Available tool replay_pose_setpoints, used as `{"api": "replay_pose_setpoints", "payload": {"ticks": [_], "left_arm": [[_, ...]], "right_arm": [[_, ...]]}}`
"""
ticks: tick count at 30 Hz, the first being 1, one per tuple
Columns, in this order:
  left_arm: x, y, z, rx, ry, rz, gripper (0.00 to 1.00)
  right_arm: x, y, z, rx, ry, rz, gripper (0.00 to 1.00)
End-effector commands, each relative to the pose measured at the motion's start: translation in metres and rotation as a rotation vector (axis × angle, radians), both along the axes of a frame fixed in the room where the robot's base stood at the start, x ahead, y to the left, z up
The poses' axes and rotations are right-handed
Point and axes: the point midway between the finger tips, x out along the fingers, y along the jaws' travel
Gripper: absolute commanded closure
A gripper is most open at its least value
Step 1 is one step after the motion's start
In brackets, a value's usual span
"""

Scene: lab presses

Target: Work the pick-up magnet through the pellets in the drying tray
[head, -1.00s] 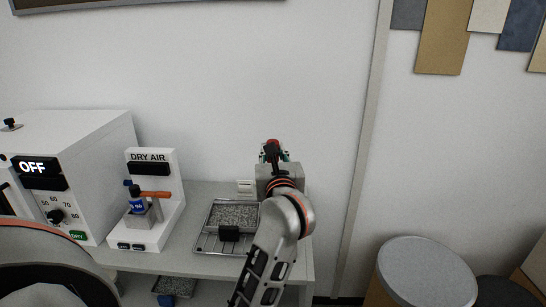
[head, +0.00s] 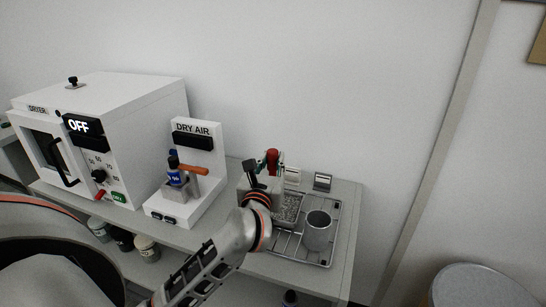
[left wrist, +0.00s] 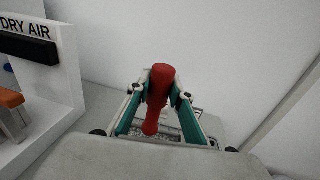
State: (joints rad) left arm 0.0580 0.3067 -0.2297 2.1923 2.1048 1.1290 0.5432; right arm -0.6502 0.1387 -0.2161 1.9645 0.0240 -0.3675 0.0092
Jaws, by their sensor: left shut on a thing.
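The pick-up magnet (head: 272,157) shows as a red handle above the tray area; it is also in the left wrist view (left wrist: 158,88). My left gripper (head: 277,168) is shut on it, with teal fingers on either side of the red handle in the left wrist view (left wrist: 154,124). The drying tray (head: 290,210), with grey pellets, sits on a wire rack, partly hidden by my left wrist. The magnet's lower end is hidden, so I cannot tell whether it touches the pellets. My right gripper is not in view.
A grey cup (head: 318,231) stands on the wire rack (head: 323,260) near the bench's right end. The dry air stand (head: 207,158) with an orange-handled tool is left of the tray. The white dryer (head: 135,120), reading OFF, is further left. Two small holders stand behind.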

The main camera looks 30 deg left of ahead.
Motion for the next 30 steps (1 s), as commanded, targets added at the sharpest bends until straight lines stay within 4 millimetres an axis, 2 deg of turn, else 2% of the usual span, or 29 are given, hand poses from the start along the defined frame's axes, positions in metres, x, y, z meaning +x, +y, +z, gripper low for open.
{"api": "replay_pose_setpoints", "payload": {"ticks": [11,30], "left_arm": [[0.000,0.000,0.001,0.002,0.002,0.001,0.97],[0.000,0.000,-0.043,0.003,0.003,0.002,0.97]], "right_arm": [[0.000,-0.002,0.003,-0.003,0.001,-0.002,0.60],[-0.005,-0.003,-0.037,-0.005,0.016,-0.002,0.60]]}}
